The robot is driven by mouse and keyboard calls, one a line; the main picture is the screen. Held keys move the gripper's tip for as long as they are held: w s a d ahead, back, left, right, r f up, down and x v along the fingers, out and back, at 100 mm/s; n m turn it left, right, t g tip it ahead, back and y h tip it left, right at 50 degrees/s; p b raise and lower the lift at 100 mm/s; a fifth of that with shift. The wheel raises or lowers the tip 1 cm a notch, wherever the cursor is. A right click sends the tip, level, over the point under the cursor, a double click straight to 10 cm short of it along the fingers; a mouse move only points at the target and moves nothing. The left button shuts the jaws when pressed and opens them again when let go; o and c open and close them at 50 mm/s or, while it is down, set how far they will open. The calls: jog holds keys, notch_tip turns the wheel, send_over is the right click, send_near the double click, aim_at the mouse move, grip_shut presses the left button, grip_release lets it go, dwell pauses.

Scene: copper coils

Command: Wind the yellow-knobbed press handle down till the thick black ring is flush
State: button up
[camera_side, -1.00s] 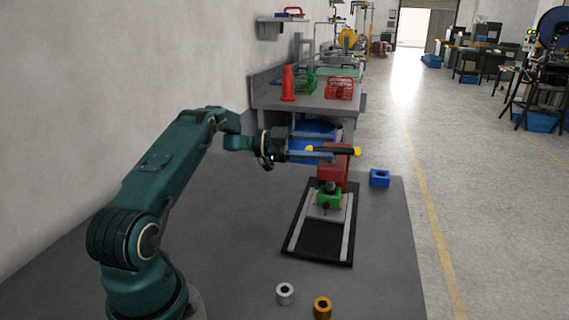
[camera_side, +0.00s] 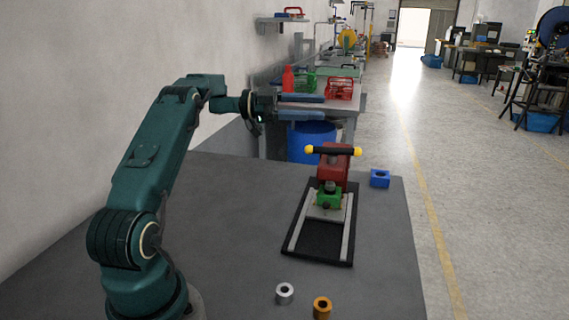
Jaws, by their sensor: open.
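The red press (camera_side: 335,168) stands at the far end of a black base with two light rails (camera_side: 322,240). Its handle (camera_side: 333,151) is a black bar with a yellow knob at each end, lying roughly level across the top. A green block (camera_side: 328,198) sits under the press on a light plate, with a dark round part on top of it. I cannot tell whether that part is the thick black ring or how flush it is. My gripper (camera_side: 322,107) is open and empty, up and left of the handle, pointing right and apart from it.
A blue block with a hole (camera_side: 380,178) lies right of the press. A silver ring (camera_side: 285,293) and an orange ring (camera_side: 322,307) stand at the front of the grey table (camera_side: 230,235). A blue bin (camera_side: 310,142) and a workbench (camera_side: 352,105) are behind.

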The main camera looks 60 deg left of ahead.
jog(key=w+a+r+n+t+y, duration=0.1)
jog(key=a+r+n+t+y, duration=0.35)
jog(key=r, duration=0.45)
jog(key=w+a+r+n+t+y, duration=0.25)
jog(key=a+r+n+t, duration=0.3)
jog(key=r, duration=0.45)
jog(key=s+a+n+g+y, duration=0.3)
jog(key=a+n+g+y, duration=0.2)
jog(key=a+n+y, duration=1.05)
jog(key=n+g+h, duration=0.4)
jog(key=n+h, duration=1.5)
jog(key=h, duration=0.3)
send_over(315, 150)
jog(key=a, duration=0.1)
notch_tip(315, 150, down, 11)
jog(key=shift+m, duration=0.25)
notch_tip(315, 150, down, 18)
jog(key=shift+s+r, duration=0.1)
jog(key=shift+s, duration=0.05)
jog(key=shift+f, duration=0.25)
jog(key=shift+w+d, duration=0.2)
jog(key=shift+w, duration=0.15)
jog(key=shift+x, duration=2.1)
jog(key=shift+f, duration=0.1)
